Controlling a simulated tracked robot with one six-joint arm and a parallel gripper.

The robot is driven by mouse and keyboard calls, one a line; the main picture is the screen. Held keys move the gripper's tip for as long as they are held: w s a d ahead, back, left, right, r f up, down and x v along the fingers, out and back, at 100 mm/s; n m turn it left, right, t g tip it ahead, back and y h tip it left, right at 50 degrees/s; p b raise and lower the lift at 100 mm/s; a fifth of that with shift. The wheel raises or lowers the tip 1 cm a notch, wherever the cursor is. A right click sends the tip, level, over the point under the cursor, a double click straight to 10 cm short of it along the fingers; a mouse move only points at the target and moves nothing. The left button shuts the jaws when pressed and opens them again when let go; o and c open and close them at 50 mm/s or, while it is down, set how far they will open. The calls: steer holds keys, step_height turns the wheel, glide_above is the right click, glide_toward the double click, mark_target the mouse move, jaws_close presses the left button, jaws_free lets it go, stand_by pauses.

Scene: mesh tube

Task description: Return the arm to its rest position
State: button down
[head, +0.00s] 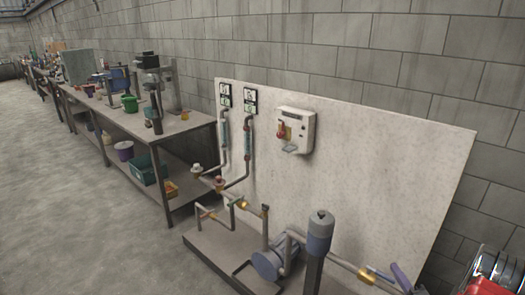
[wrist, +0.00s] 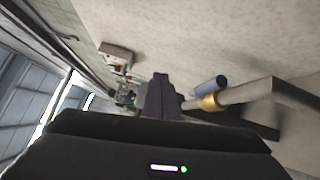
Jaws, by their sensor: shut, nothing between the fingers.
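My gripper (wrist: 161,80) shows in the wrist view as dark fingers closed together, with nothing between them. It is not clearly visible in the head view. In the wrist view a pale pipe with a brass fitting (wrist: 208,102) and a blue cylindrical part (wrist: 210,85) lies just right of the fingers. Whether the fingers touch it cannot be told. No rest position is marked in either view.
A pale board (head: 390,150) leans against the block wall, carrying a switch box (head: 296,130). Before it, pipes and a blue pump (head: 270,264) stand on a low platform (head: 232,268). A cluttered bench (head: 190,125) stands left. The floor (head: 80,210) is clear.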

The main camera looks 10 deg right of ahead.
steer(key=w+a+r+m+g+h, duration=0.25)
steer(key=w+a+r, duration=0.2)
steer(key=r, duration=0.55)
steer(key=w+a+r+m+g+h, duration=0.1)
steer(key=w+a+r+m+g, duration=0.25)
steer(key=w+r, duration=0.45)
steer(key=s+a+r+m, duration=0.4)
steer(key=a+r, duration=0.3)
steer(key=r, duration=0.1)
steer(key=s+a+r+m+g+y, duration=0.1)
steer(key=s+a+r+m+g, duration=0.1)
steer(key=s+a, duration=0.7)
steer(key=s+a+r+m+g+y, duration=0.1)
steer(key=s+a+m, duration=0.3)
steer(key=s+a, duration=0.6)
steer(key=s+a+r+m+g+y, duration=0.2)
steer(key=s+a+r+m+g, duration=0.1)
steer(key=s+a, duration=0.6)
steer(key=s, duration=0.3)
steer(key=shift+a+m+g, duration=0.25)
steer(key=shift+m+g, duration=0.05)
steer(key=shift+g, duration=0.1)
steer(key=c, duration=2.5)
jaws_free()
steer(key=shift+c, duration=0.2)
